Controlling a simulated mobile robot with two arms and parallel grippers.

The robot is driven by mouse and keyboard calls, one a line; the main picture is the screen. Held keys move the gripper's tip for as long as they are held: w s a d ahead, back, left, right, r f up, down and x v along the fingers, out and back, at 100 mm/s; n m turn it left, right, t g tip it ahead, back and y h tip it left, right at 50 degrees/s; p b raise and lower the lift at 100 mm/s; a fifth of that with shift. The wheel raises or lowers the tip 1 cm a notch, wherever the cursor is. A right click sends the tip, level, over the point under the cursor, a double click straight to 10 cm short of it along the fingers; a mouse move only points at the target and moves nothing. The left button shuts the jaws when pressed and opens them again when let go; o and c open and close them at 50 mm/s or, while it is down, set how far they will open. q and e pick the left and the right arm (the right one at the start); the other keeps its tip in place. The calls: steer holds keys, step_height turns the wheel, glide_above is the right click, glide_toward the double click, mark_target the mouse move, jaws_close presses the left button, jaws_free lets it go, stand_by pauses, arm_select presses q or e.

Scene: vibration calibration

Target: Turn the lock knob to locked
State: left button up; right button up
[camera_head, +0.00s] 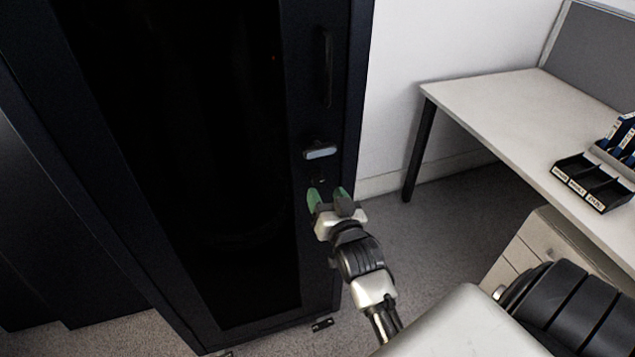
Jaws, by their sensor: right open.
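The lock knob (320,152) is a light grey, bar-shaped piece on the dark frame of the tall black cabinet door (190,130). It lies nearly level, with a slight tilt. My right gripper (329,192), with green and dark fingertips, is just below the knob in the picture. Its fingers are apart, with nothing seen between them. The gripper shows apart from the knob. A small dark detail on the door frame lies between the knob and the fingertips, too small to make out. My left gripper is not in view.
A long dark handle (326,68) is on the door frame above the knob. A white desk (500,110) with a black labelled tray (592,183) and blue boxes stands at the right, above a drawer unit (530,245). Grey carpet is clear between cabinet and desk.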

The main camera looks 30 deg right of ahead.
mark_target(319, 182)
steer(key=shift+x, duration=2.15)
steer(key=shift+c, duration=0.4)
steer(key=c, duration=0.8)
steer(key=shift+c, duration=0.2)
